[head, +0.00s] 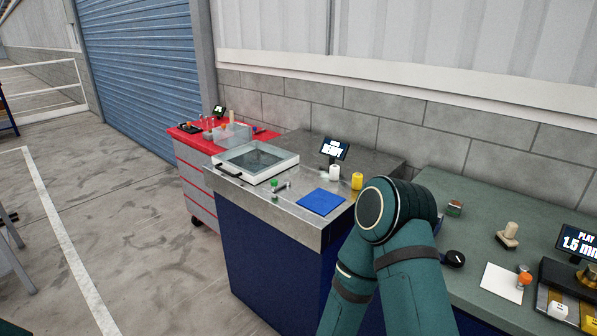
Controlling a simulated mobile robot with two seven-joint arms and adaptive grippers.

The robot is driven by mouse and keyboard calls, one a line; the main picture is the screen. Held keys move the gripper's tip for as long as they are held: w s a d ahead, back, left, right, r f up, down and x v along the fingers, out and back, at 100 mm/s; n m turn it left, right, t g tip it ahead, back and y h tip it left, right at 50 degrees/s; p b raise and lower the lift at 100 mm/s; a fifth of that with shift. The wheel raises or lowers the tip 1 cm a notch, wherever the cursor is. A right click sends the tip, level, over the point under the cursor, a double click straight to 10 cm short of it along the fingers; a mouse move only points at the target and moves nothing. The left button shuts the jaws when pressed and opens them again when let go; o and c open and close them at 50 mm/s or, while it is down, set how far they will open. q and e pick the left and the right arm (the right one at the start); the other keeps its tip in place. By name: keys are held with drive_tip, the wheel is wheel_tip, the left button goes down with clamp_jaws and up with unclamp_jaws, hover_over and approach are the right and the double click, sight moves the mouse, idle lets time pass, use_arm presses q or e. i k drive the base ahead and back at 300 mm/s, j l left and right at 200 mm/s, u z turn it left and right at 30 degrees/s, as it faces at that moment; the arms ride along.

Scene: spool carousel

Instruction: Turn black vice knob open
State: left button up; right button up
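A small black knob (454,258) with a pale mark sits on the green bench (480,225) at the right, just right of my teal arm. No vice jaws can be made out around it, so I cannot tell whether it is the vice knob. My arm's bent elbow covers part of the bench's left end. Neither gripper is in view.
Right of the knob are a cream piece (508,235), a white sheet (502,282) with an orange-topped item (524,277), and a display (578,243). A blue cabinet (275,255) carries a glass-topped box (255,162) and blue mat (321,202).

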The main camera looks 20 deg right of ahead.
sight(454, 259)
drive_tip(key=z, duration=1.55)
